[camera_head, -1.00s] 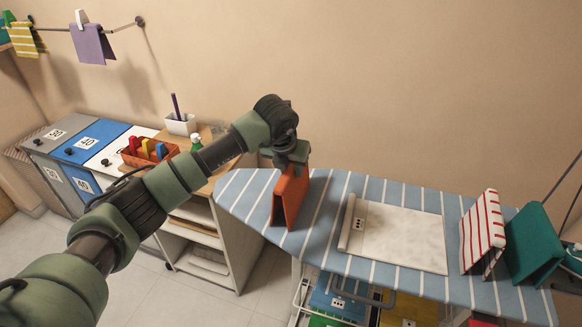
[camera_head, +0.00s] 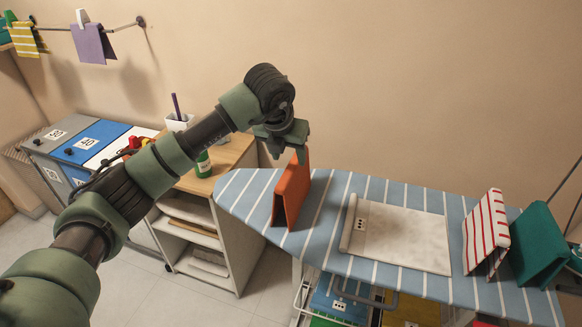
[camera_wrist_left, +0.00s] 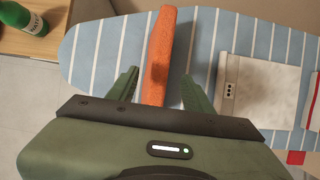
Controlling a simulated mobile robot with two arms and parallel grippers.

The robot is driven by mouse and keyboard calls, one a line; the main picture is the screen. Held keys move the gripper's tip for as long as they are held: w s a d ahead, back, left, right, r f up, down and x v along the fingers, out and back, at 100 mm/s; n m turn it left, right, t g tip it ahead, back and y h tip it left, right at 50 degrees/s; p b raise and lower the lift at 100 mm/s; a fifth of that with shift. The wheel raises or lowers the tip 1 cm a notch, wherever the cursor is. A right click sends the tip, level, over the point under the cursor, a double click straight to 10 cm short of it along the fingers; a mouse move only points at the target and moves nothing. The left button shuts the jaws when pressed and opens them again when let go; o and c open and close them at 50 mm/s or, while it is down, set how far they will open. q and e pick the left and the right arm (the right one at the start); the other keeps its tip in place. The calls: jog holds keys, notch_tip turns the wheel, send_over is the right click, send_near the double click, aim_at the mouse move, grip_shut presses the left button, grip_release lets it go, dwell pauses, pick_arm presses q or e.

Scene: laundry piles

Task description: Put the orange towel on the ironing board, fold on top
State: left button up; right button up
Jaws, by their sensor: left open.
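The orange towel (camera_head: 291,191) stands as a folded tent on the left part of the ironing board (camera_head: 243,188), its fold on top. My left gripper (camera_head: 284,143) is just above the towel's fold. In the left wrist view the towel (camera_wrist_left: 160,55) shows from above between the two fingers of my left gripper (camera_wrist_left: 158,92). The fingers are apart, with a gap on each side of the towel. The board has a blue cover with white stripes. My right gripper is not in view.
On the board, a pale cloth (camera_head: 399,237) lies flat, and a red-striped towel (camera_head: 485,231) and a green towel (camera_head: 538,243) stand folded to its right. A cabinet with a green bottle (camera_head: 203,165) stands left of the board. Hampers (camera_head: 88,140) stand further left.

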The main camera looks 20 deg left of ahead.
pick_arm(q)
jog(key=shift+b+v, duration=0.35)
jog(key=shift+v, duration=2.2)
